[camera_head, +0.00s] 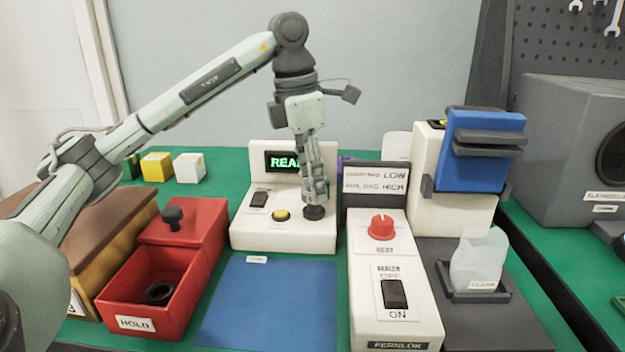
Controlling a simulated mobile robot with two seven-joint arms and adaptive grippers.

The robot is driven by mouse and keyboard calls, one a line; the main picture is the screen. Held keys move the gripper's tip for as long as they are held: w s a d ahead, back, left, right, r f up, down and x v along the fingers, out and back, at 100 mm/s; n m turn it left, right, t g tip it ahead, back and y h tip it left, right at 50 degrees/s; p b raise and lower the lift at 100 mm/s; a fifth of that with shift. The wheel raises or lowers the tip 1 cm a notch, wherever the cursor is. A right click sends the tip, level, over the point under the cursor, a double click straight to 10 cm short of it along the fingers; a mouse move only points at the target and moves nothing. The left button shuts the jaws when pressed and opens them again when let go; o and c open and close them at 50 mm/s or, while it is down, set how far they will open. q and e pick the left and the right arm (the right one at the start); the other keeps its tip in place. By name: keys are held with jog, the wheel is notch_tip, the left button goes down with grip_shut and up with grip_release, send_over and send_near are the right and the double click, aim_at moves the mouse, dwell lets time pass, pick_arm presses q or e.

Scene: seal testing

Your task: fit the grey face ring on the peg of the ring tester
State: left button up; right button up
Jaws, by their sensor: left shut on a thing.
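The ring tester (285,236) is a white unit with a lit green readout, a black switch and a yellow button. My left gripper (315,196) points straight down over the right part of its deck. It is shut on a dark round piece (314,212) that looks like the grey face ring, low at the deck. The fingers cover the peg, so I cannot tell whether the ring is around it or just above it. My right gripper is not in view.
A red HOLD box (190,262) with a black ring (160,292) inside stands front left. A blue mat (268,305) lies clear in front of the tester. A white switch box (395,285) with a red knob stands close on the right. A blue-topped machine (480,150) stands behind.

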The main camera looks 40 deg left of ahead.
pick_arm(q)
jog(key=shift+f+b, duration=0.7)
jog(key=shift+f, duration=0.4)
jog(key=o, duration=1.2)
jog(key=shift+r, duration=0.1)
notch_tip(320, 180, up, 5)
jog(key=p, duration=0.5)
jog(key=shift+r, duration=0.95)
